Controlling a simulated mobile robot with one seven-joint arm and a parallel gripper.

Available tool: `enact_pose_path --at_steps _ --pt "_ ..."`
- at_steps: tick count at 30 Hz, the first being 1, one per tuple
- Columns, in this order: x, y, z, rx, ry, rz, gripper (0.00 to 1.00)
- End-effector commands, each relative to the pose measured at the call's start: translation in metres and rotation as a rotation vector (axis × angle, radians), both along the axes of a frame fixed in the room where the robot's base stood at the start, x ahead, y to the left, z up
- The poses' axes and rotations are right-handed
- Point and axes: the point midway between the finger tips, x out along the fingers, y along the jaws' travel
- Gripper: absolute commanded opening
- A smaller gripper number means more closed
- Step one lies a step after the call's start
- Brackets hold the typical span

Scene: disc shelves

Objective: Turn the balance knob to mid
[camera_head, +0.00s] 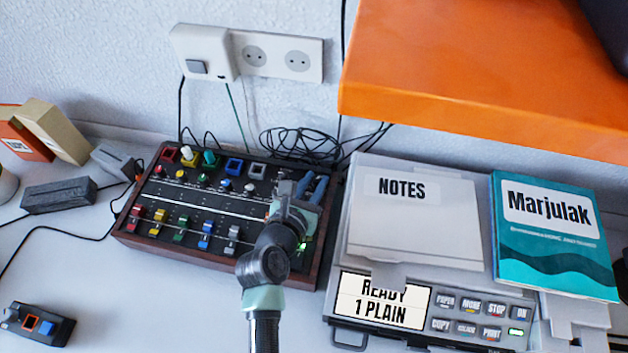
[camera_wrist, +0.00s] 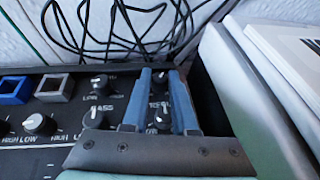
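The mixer (camera_head: 190,240) is a dark panel in a brown wooden frame on the desk. My gripper (camera_head: 311,186) is over its right end. In the wrist view, the two blue fingers (camera_wrist: 160,76) stand apart. Two small dark knobs with white pointers show in the gap, an upper knob (camera_wrist: 159,78) and a lower knob (camera_wrist: 161,121). The print between them is partly hidden. I cannot tell whether the fingers touch either knob. Left of the fingers are a knob (camera_wrist: 100,83) marked low and high and the bass knob (camera_wrist: 94,119). No balance label is readable.
A grey printer (camera_head: 410,250) stands close right of the mixer. An orange shelf (camera_head: 480,75) overhangs the back right. Loose black cables (camera_head: 295,145) lie behind the mixer. Colored sliders (camera_head: 180,228) line its front.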

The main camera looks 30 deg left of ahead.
Motion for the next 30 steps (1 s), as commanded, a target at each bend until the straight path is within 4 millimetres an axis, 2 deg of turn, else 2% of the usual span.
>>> enact_pose_path --at_steps 11,30 --pt "0.0009 -0.0002 0.0042 -0.005 0.004 0.026 0.00" --pt "0.0045 -0.0032 0.0058 -0.009 0.002 0.216 0.00"
